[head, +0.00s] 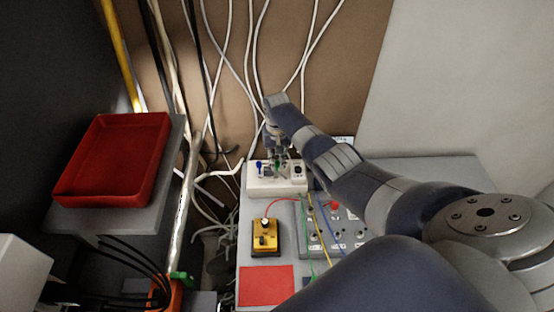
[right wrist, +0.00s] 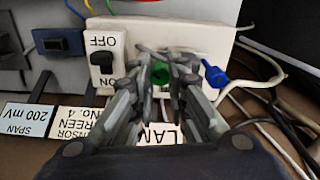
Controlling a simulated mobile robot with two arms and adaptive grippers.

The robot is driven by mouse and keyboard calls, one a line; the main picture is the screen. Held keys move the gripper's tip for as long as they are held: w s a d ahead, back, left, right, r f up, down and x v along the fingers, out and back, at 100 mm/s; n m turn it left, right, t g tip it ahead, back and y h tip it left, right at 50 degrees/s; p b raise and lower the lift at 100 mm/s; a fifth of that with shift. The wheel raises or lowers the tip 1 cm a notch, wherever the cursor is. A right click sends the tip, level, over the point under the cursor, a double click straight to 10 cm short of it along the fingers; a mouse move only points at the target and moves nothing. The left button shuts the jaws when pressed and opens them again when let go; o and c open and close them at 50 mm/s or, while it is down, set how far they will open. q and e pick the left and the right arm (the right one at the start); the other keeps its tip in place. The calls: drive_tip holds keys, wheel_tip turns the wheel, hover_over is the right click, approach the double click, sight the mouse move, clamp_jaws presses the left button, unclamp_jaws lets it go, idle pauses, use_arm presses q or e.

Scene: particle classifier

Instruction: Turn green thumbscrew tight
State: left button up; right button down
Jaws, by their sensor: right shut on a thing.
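The green thumbscrew (right wrist: 160,74) sits on the face of a white box (right wrist: 200,38), between my right gripper's fingers in the right wrist view. In the head view the white box (head: 262,186) stands at the back of the grey table, and the green thumbscrew (head: 277,171) shows small below my right gripper (head: 279,160). My right gripper (right wrist: 162,82) reaches down from above and is shut on the green thumbscrew. Its fingers partly cover the screw. A blue thumbscrew (right wrist: 214,74) is beside it, outside the fingers. My left gripper is not in view.
A black ON/OFF switch (right wrist: 103,62) sits beside the green thumbscrew on the white box. A yellow box (head: 265,240), a grey panel (head: 318,242) with wires and a red mat (head: 266,287) are nearer on the table. A red tray (head: 88,197) stands left. Cables hang behind.

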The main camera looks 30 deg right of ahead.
sight(277, 162)
drive_tip(key=m, duration=0.4)
drive_tip(key=shift+m, duration=0.4)
drive_tip(key=m, duration=0.4)
drive_tip(key=shift+m, duration=0.3)
drive_tip(key=c, duration=1.5)
unclamp_jaws()
drive_tip(key=shift+r, duration=0.1)
wheel_tip(277, 162, up, 12)
drive_tip(key=shift+f, duration=0.1)
